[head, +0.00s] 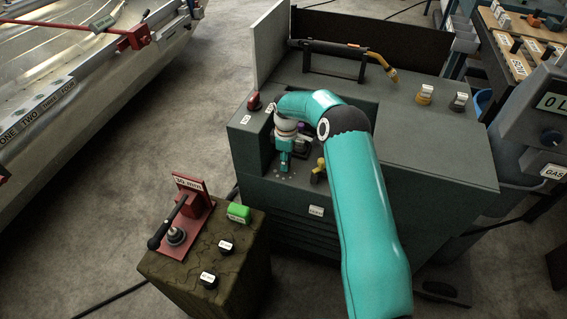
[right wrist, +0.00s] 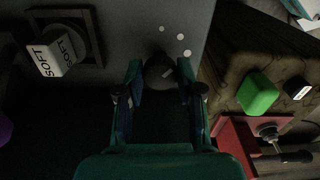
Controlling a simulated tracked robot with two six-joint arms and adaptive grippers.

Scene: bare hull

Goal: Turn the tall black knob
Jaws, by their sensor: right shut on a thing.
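The tall black knob (right wrist: 159,72) stands between my right gripper's fingertips in the right wrist view, with a small pale mark on it. White dots lie on the grey panel beside it. My right gripper (right wrist: 161,84) is shut on the knob. In the head view my right gripper (head: 285,163) reaches down into the recess at the front left of the dark green machine (head: 430,150). It hides the knob there. My left gripper is not in view.
A brass-coloured handle (head: 319,170) stands right of my gripper. A block marked SOFT (right wrist: 50,58) is near it in the wrist view. A low stand (head: 160,268) with a green block (head: 238,213) and a red lever fixture (head: 190,200) is in front.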

